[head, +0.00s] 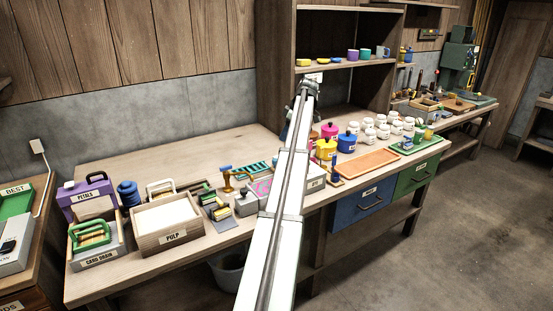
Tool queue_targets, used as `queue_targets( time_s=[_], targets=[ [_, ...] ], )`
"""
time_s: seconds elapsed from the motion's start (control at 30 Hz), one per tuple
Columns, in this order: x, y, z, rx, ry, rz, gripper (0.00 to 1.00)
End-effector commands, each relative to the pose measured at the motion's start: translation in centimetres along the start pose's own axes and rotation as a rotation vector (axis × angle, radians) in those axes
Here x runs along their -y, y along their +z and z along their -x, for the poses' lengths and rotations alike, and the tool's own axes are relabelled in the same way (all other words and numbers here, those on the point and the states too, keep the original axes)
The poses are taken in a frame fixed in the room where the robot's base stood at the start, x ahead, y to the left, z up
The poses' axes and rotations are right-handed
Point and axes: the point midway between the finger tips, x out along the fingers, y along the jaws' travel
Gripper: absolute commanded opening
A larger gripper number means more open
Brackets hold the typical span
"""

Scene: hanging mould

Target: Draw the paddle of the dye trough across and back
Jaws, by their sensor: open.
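The dye trough stands on the long bench behind my arm, which crosses in front of it. Its pink inside (262,187) shows to the left of the arm, and its pale end wall with a partly covered label (316,183) shows to the right. I cannot make out the paddle; it may be behind the arm or too small to tell. My arm rises from the bottom of the picture to a dark joint above the bench. My gripper is not distinguishable; the arm seems to hide it.
Left of the trough are a pulp box (165,241), a card drain (97,258) and a purple petals box (88,197). Right of it are a yellow pot (325,150), white jars (369,136) and an orange tray (369,163). A shelf unit (275,65) rises behind.

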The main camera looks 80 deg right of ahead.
Motion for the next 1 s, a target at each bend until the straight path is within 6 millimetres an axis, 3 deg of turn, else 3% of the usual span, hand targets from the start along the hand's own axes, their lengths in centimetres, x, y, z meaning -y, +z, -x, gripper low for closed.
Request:
queue_targets(
  time_s=[0.1, 0.27, 0.7, 1.0],
  targets=[
    [-0.7, 1.1, 0.2, 0.016, -0.02, -0.008, 0.54],
    [-0.5, 1.2, -1.2, 0.017, -0.022, -0.009, 0.54],
    [-0.3, 1.3, -8.7, 0.016, -0.022, -0.009, 0.54],
    [-0.3, 1.4, -12.5, 0.016, -0.019, -0.009, 0.54]
  ],
)
